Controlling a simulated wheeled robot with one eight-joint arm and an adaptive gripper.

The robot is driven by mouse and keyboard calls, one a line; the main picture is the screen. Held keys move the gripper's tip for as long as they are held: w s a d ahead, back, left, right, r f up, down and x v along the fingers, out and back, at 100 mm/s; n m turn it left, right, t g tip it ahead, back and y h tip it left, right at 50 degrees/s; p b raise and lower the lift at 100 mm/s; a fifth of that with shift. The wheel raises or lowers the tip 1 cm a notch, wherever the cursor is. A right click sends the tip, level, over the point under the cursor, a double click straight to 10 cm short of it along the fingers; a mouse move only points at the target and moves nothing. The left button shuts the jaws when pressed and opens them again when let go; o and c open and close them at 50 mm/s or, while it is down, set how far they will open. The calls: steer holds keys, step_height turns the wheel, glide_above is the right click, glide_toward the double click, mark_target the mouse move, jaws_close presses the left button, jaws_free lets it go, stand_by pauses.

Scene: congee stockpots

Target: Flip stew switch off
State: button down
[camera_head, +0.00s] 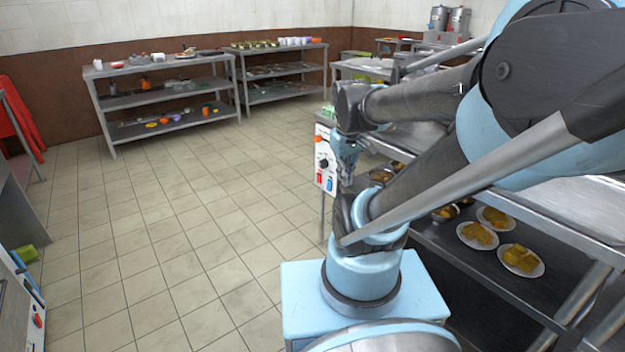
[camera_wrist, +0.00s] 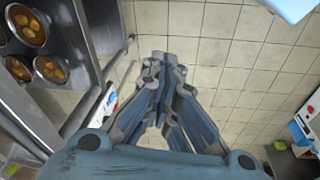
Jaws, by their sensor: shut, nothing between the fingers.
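A white control panel (camera_head: 325,160) with a black knob faces the aisle at the end of the steel counter. Low on it sit a red switch (camera_head: 320,178) and a blue switch (camera_head: 330,184). I cannot read which one is the stew switch, or their positions. My gripper (camera_head: 346,170) is shut and empty, close beside the panel's right edge in the head view. In the wrist view my gripper (camera_wrist: 160,60) points over the floor, with the panel (camera_wrist: 109,103) to its left, partly hidden. I see no clear contact.
The steel counter (camera_head: 570,205) runs along the right, with plates of food (camera_head: 520,260) on its lower shelf. Bowls (camera_wrist: 28,25) show in the wrist view. Another unit with a red knob (camera_head: 37,320) stands at lower left. The tiled floor (camera_head: 180,200) between is clear.

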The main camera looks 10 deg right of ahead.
steer(key=w+a+n+h, duration=0.25)
steer(key=w+n, duration=0.75)
steer(key=w, duration=1.5)
steer(key=w+a+f+n, duration=0.3)
steer(key=w+f+n, duration=0.2)
steer(key=w+f, duration=0.5)
steer(key=w+a+f+n, duration=0.4)
steer(key=w+f+n, duration=0.1)
steer(key=w+f, duration=0.5)
steer(key=shift+w+a+f+n+h, duration=0.15)
steer(key=shift+a+f+n+h, duration=0.05)
steer(key=shift+f+n+h, duration=0.15)
